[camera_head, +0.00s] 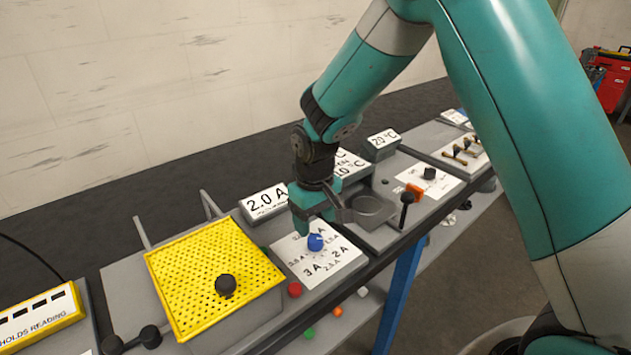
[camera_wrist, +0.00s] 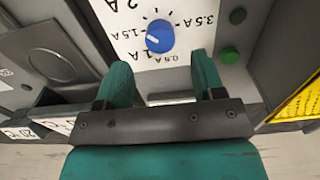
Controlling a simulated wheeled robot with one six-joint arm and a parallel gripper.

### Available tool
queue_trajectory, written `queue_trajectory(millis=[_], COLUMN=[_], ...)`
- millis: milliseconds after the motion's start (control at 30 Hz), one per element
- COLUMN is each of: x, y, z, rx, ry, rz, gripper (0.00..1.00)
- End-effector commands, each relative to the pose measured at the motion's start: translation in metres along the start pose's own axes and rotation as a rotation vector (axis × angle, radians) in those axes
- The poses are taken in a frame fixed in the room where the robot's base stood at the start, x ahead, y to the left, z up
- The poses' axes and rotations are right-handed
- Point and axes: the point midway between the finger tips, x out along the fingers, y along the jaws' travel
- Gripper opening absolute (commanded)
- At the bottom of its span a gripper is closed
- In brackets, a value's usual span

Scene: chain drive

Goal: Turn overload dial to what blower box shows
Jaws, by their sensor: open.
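The blue overload dial (camera_head: 315,242) sits on a white scale plate (camera_head: 336,272) marked in amps. In the wrist view the dial (camera_wrist: 160,37) has a white mark on its left side, near the 1.5 A label. A box (camera_head: 264,203) behind the plate reads 2.0 A; I cannot read the name blower on it. My gripper (camera_head: 314,222) is low, just behind and above the dial. In the wrist view my gripper (camera_wrist: 162,78) is open and empty, with the dial ahead of its fingers and not between them.
A yellow perforated cover (camera_head: 200,275) with a black knob stands left of the plate. A red button (camera_head: 294,289) is in front. Right are a round cup (camera_head: 370,211), a black-knobbed lever (camera_head: 406,200) and a 20 °C box (camera_head: 382,142).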

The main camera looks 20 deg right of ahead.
Motion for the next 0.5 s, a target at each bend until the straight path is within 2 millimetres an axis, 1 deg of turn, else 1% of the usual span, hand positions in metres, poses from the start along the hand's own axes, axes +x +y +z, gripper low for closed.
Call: queue_trajectory(millis=[33, 100, 300, 400, 500], x=[-0.014, -0.032, -0.08, -0.097, -0.108], y=[0.0, 0.0, 0.0, 0.0, 0.0], z=[-0.002, -0.001, -0.001, -0.001, -0.001], rx=[0.0, 0.0, 0.0, 0.0, 0.0], ry=[0.007, 0.008, 0.006, 0.004, 0.002], rz=[0.001, 0.001, 0.001, 0.001, 0.0], gripper=[0.63, 0.63, 0.63, 0.63, 0.63])
